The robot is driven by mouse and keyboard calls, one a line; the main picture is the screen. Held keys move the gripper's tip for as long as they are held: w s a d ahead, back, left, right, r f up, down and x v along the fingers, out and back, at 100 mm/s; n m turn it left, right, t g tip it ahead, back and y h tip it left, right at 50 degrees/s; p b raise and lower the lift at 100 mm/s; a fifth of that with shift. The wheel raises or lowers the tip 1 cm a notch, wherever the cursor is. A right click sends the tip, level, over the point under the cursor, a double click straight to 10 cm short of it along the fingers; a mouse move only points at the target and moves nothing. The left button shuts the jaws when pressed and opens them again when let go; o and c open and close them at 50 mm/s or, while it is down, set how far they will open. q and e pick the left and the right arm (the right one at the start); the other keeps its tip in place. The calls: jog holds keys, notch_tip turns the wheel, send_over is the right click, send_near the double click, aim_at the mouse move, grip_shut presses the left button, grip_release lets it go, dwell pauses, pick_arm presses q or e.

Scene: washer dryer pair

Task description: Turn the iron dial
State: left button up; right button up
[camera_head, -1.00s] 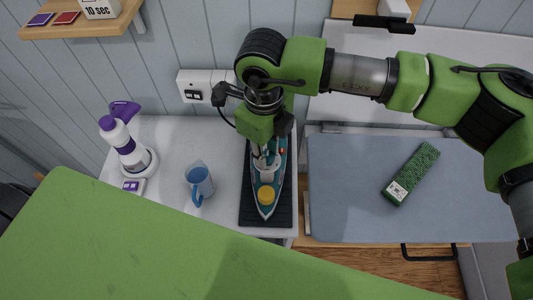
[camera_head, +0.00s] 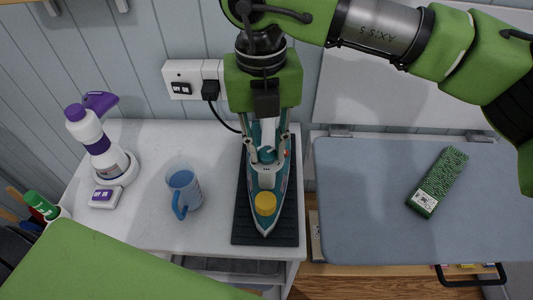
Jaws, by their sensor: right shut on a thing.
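A teal iron (camera_head: 268,216) lies on a dark mat (camera_head: 247,228) at the right end of the white counter. Its narrow tip points toward the bottom of the picture, and a round yellow part (camera_head: 265,203) sits on top near that tip. My right gripper (camera_head: 267,153) points down over the iron from above. Its fingers are shut on a small round teal part of the iron between them, which looks like the dial. The gripper hides much of the iron's rear and handle. My left gripper is not in view.
A blue mug (camera_head: 184,192) and a white-and-purple spray bottle (camera_head: 97,140) stand left of the iron. A wall socket (camera_head: 182,80) with a black plug is behind. A green box (camera_head: 439,181) lies on the grey-blue surface (camera_head: 365,190) at the right.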

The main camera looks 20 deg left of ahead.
aim_at(264, 152)
jog(key=shift+m+b, duration=0.45)
jog(key=shift+m, duration=0.15)
jog(key=shift+r, duration=0.1)
jog(key=o, duration=1.1)
jog(key=shift+o, duration=0.2)
notch_tip(264, 152, up, 12)
jog(key=shift+a, duration=0.25)
